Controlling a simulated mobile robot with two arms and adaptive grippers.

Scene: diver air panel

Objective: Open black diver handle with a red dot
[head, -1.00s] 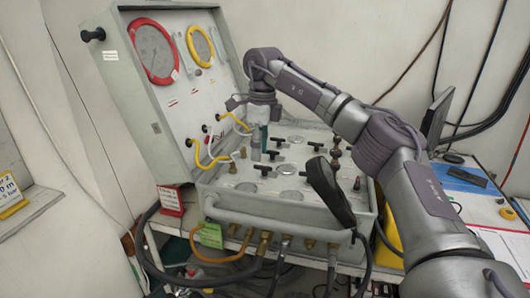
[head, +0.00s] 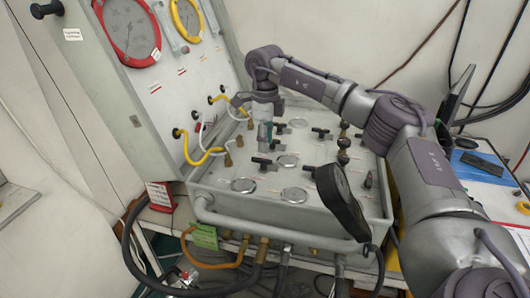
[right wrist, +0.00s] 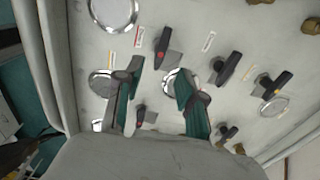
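A black handle with a red dot (right wrist: 162,47) stands on the grey panel in the right wrist view, just beyond my fingertips. A smaller black handle (right wrist: 140,114) shows between the fingers, lower in that view, also with a reddish spot. My right gripper (right wrist: 158,76) is open and empty, its two green-and-grey fingers pointing at the panel. In the head view, my right gripper (head: 265,143) hangs over the left part of the panel, close to a black handle (head: 262,162). I cannot tell whether it touches anything. My left gripper is not in view.
Other black handles (right wrist: 228,68) and round metal discs (right wrist: 113,12) are close around the gripper. The upright lid has red (head: 128,28) and yellow (head: 187,18) ringed gauges. Yellow hoses (head: 205,155) run left of the gripper. A black round-headed device (head: 342,200) stands at the front right.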

